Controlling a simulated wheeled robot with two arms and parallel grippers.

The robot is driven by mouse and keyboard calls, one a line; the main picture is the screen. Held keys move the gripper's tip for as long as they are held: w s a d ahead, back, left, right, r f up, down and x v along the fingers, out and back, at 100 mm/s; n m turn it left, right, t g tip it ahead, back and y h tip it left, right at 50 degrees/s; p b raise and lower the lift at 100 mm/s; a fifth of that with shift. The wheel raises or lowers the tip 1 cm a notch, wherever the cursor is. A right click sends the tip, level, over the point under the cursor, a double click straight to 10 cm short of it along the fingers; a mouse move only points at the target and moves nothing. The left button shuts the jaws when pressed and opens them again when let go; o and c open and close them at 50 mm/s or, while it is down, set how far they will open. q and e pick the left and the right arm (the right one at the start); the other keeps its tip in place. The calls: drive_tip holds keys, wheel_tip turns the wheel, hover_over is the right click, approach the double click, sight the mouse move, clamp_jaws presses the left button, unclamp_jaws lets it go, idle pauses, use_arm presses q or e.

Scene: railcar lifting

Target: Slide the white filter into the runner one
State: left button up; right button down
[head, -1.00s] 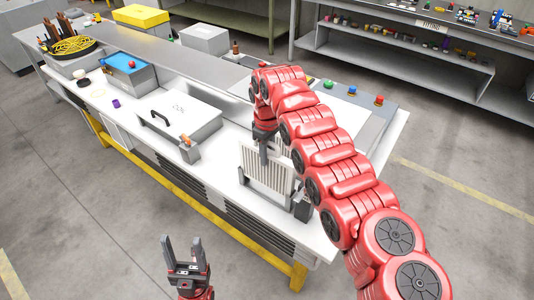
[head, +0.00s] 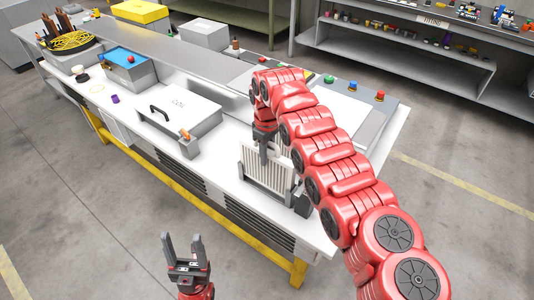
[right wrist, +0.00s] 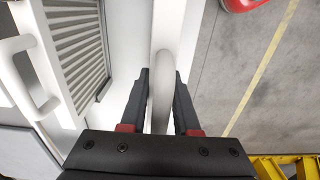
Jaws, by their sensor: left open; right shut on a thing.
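The white filter (head: 270,172) is a slatted panel, upright near the front edge of the bench in the head view. My right gripper (head: 263,152) is at its top, shut on its white looped handle (right wrist: 163,90). In the right wrist view the held panel shows nearly edge-on. Dark grey upright pieces, apparently the runner (head: 302,204), stand beside the filter's lower part. My arm partly covers this area, so I cannot tell how far the filter sits between them. My left gripper (head: 182,243) is open and empty, in front of the bench.
The bench (head: 218,177) also carries a grey lidded box (head: 180,112) with a black handle and a blue-topped box (head: 126,66). A slatted white part with its own handle (right wrist: 30,85) is left of my right gripper in the wrist view. Open floor lies in front.

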drive_tip(key=shift+f+b, duration=0.55)
drive_tip(key=shift+f, duration=0.6)
drive_tip(key=c, duration=0.6)
unclamp_jaws()
drive_tip(key=shift+o, duration=0.2)
drive_tip(key=shift+r, duration=0.1)
wheel_tip(320, 180, up, 8)
drive_tip(key=shift+a+f+b, duration=0.15)
drive_tip(key=shift+b, duration=0.55)
drive_tip(key=r+p, duration=0.3)
drive_tip(key=r, duration=0.1)
drive_tip(key=r+p, duration=0.4)
drive_tip(key=shift+s+d+r, duration=0.1)
drive_tip(key=shift+d+r, duration=0.1)
drive_tip(key=shift+r, duration=0.1)
drive_tip(key=shift+a+r+p, duration=0.1)
drive_tip(key=shift+r+p, duration=0.35)
drive_tip(key=shift+p, duration=0.15)
